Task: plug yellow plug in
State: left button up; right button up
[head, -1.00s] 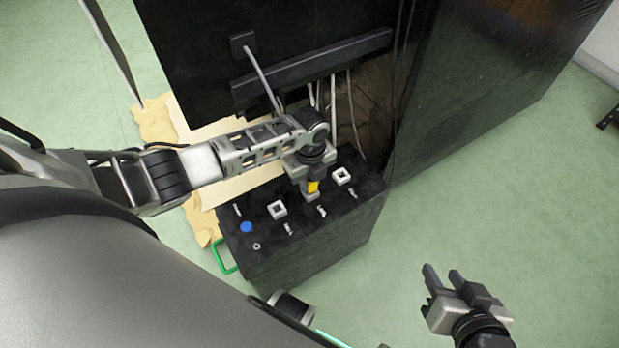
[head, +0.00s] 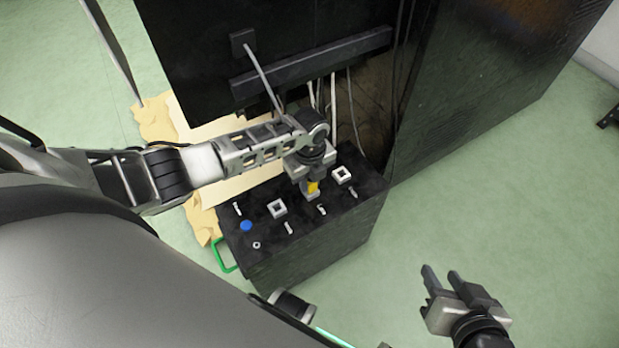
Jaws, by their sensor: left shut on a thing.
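The yellow plug (head: 313,187) is between the fingers of my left gripper (head: 311,188), low over the top of the black box (head: 310,245). My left gripper points down and is shut on it; the fingers and wrist hide part of the plug. Two square grey sockets show on the box top, one to the left (head: 277,208) and one to the right (head: 343,174) of the gripper. The spot right under the plug is hidden, so I cannot tell whether it sits in a socket. My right gripper (head: 442,274) is open and empty over the floor at the lower right.
A blue button (head: 246,226) and several small switches are on the box top. A green handle (head: 223,257) is at its left side. A tall black cabinet (head: 480,80) with hanging cables (head: 333,105) stands behind.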

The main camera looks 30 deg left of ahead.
dwell(0.4)
pick_arm(q)
jog(key=o, duration=1.4)
jog(key=shift+f, duration=0.1)
